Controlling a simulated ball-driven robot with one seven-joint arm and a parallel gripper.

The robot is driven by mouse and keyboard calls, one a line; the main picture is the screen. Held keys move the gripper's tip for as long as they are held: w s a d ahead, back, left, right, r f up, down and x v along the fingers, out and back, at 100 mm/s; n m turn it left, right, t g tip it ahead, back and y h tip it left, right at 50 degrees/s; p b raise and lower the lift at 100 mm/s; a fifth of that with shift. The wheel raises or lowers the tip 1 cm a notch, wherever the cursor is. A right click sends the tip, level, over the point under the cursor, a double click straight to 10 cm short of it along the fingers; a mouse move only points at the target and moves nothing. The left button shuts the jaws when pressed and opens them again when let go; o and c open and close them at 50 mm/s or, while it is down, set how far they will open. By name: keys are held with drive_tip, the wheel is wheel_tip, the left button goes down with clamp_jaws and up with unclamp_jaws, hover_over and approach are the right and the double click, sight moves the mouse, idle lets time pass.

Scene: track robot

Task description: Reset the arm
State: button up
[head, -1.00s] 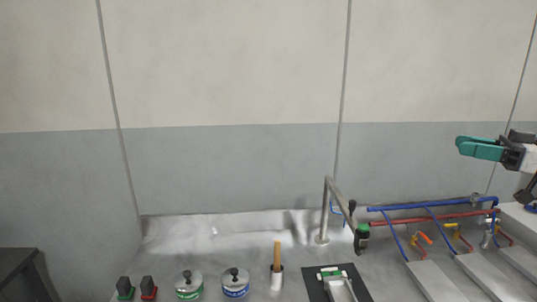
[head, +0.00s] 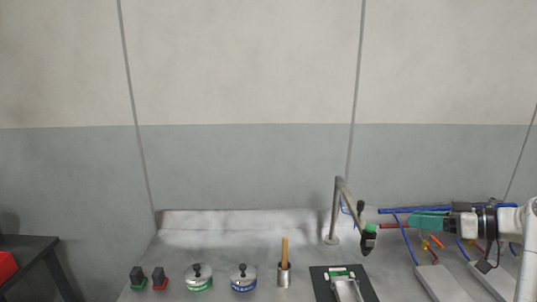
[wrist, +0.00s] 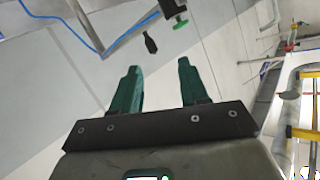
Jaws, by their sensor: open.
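My gripper (head: 428,221) shows at the right of the head view, its teal fingers pointing left, in front of the blue and red pipes. In the wrist view its two teal fingers (wrist: 158,92) stand apart with nothing between them. My white and black arm reaches in from the right edge of the head view.
A metal workbench (head: 215,235) holds two lidded tins (head: 199,284), a cup with a wooden handle (head: 284,277), a black mat (head: 318,285) and a bent metal post (head: 334,215). Blue pipes (head: 392,210) run behind my gripper. A dark side table (head: 40,243) stands at the left.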

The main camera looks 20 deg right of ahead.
drive_tip(key=s+a+f+m+g+h, duration=0.2)
drive_tip(key=s+a+f+g+h, duration=0.15)
drive_tip(key=a+f, duration=1.3)
drive_tip(key=s+a+f+m+g+h, duration=0.1)
drive_tip(key=s+a+f+g+h, duration=0.15)
drive_tip(key=s+a+f, duration=0.45)
drive_tip(key=s+a+f+g+h, duration=0.1)
drive_tip(key=s+f+h, duration=0.15)
drive_tip(key=s, duration=0.95)
drive_tip(key=s+f+g+b, duration=0.1)
drive_tip(key=s+f+b, duration=0.2)
drive_tip(key=f+b, duration=0.2)
drive_tip(key=s+f+g+b, duration=0.1)
drive_tip(key=s+f+b, duration=0.2)
drive_tip(key=f+b, duration=0.2)
drive_tip(key=s+d+f+g+b, duration=0.1)
drive_tip(key=s+f+b, duration=0.3)
drive_tip(key=f, duration=0.6)
drive_tip(key=shift+f+m+g+b, duration=0.35)
drive_tip(key=shift+m+g+b, duration=0.1)
drive_tip(key=shift+g, duration=0.15)
drive_tip(key=shift+c, duration=0.2)
